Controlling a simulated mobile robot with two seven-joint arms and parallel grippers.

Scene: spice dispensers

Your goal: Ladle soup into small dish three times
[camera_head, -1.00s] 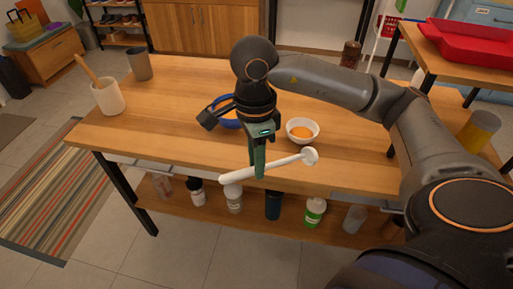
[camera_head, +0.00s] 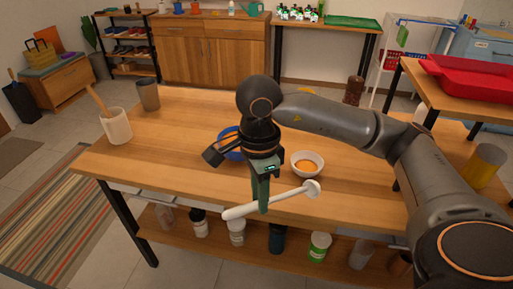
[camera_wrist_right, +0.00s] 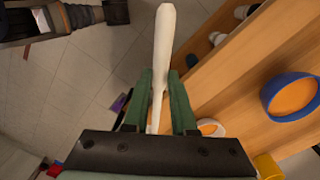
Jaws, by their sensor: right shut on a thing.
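My right gripper (camera_head: 263,203) is shut on the white ladle (camera_head: 284,198). It holds the ladle roughly level, over the front edge of the table; the ladle head points right. In the right wrist view the ladle (camera_wrist_right: 165,35) passes between the green fingers (camera_wrist_right: 160,90). A blue bowl (camera_head: 235,156) of orange soup stands on the table behind the gripper, partly hidden by it; its blue rim (camera_wrist_right: 271,87) also shows in the wrist view. A small white dish (camera_head: 306,173) with orange content stands to its right. My left gripper is not in view.
A white crock (camera_head: 117,127) with a wooden utensil and a grey cup (camera_head: 148,96) stand at the table's left. Several bottles and jars line the lower shelf (camera_head: 210,243). A yellow container (camera_head: 485,165) stands at right. The table's left middle is clear.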

